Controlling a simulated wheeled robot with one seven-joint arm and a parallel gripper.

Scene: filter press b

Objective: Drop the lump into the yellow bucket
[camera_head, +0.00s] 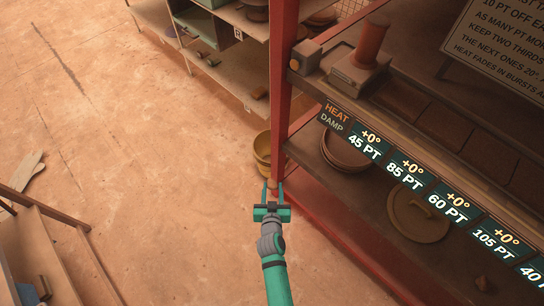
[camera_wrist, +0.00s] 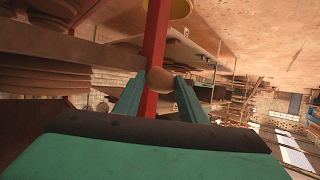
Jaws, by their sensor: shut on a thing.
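My gripper (camera_head: 273,186) is shut on a small brown lump (camera_wrist: 160,79), held between the two teal fingertips in the wrist view. In the head view the lump (camera_head: 273,184) is small and partly hidden by the fingers. The yellow bucket (camera_head: 262,150) stands on the floor just beyond my fingertips, beside the red post. Its right side is hidden by the post. The bucket also shows at the top edge of the wrist view (camera_wrist: 181,8), cut off by the frame.
A red post (camera_head: 284,85) rises right by the bucket and gripper. A rack with point labels (camera_head: 410,175) and round plates (camera_head: 418,215) fills the right. Shelves (camera_head: 225,75) stand behind. A wooden frame (camera_head: 45,250) is at lower left. The floor (camera_head: 130,150) left of the bucket is mostly clear.

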